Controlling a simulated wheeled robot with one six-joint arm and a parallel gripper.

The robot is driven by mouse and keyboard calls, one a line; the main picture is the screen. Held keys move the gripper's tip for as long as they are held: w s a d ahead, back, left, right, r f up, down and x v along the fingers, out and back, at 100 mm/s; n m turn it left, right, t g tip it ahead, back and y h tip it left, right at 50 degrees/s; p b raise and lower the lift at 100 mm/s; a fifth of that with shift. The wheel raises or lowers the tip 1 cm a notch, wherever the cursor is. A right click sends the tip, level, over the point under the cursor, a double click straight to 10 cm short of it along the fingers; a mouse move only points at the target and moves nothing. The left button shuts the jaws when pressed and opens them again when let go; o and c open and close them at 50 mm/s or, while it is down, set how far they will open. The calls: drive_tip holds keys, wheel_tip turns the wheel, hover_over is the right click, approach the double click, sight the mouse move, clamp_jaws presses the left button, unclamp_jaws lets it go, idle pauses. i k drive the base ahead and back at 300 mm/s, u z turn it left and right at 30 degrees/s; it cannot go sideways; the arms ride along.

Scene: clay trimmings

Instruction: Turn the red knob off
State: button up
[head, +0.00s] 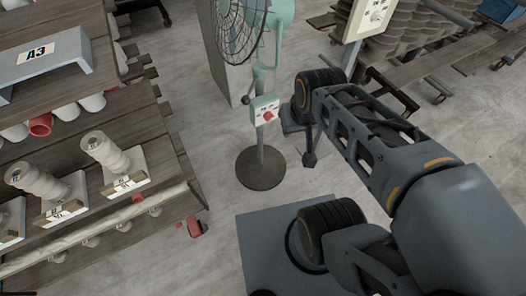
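The red knob (267,115) sits on the front of a pale green control box (264,109) on the pole of a standing fan (262,60). Small markings show above the knob, too small to read. The fan stands upright on a round dark base (261,168). My arm reaches in from the right. A small dark part at its far end, which seems to be my gripper (309,159), is to the right of and below the knob, apart from it. Its fingers are too small and dark to tell open from shut.
A pale panel stands behind the fan. Racks with boards fill the back right. Floor between is clear.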

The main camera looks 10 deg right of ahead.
sight(268, 116)
drive_tip(key=k, duration=1.15)
drive_tip(key=u, duration=0.85)
drive_tip(key=i, duration=1.4)
drive_tip(key=z, duration=0.65)
